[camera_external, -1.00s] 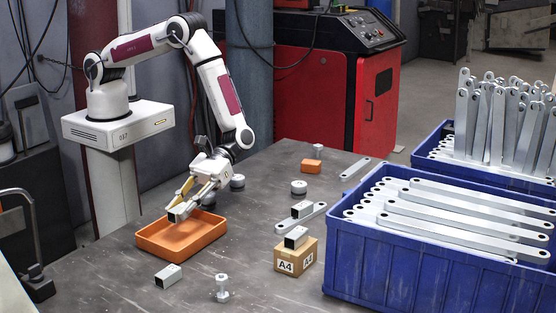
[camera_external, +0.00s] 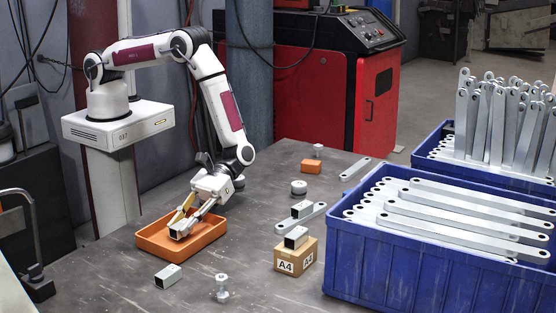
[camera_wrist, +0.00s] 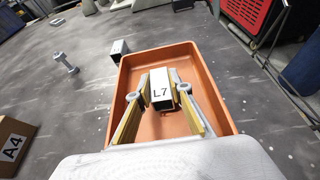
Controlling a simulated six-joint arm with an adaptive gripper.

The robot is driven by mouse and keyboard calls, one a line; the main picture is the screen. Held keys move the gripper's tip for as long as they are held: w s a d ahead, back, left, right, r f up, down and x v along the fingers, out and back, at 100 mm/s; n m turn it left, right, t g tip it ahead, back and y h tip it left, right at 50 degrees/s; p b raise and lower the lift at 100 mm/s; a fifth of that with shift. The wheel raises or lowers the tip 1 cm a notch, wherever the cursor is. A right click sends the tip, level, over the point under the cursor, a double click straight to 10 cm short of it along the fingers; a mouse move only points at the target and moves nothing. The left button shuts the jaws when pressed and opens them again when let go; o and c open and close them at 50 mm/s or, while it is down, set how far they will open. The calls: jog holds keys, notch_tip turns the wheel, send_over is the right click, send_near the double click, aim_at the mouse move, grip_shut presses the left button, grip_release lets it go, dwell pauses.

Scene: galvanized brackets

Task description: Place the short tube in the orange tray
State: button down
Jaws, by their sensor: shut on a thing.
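A short square metal tube (camera_wrist: 162,90) marked L7 is between the fingers of my gripper (camera_wrist: 162,98). In the outside view my gripper (camera_external: 181,226) is shut on the tube (camera_external: 177,231) and points down inside the outline of the orange tray (camera_external: 204,239). The tray, also in the wrist view (camera_wrist: 187,52), is shallow and otherwise looks empty. The tube is low over the tray floor; I cannot tell whether it touches it.
Another short tube (camera_external: 168,276) lies just in front of the tray. A bolt (camera_external: 222,289) stands to its right. An A4 box (camera_external: 296,257) carries a tube (camera_external: 296,237). Blue bins (camera_external: 345,268) of brackets fill the right side.

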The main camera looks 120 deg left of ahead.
jog(key=shift+f, duration=0.45)
jog(key=shift+f, duration=0.1)
jog(key=c, duration=1.8)
grip_release()
jog(key=v, duration=1.2)
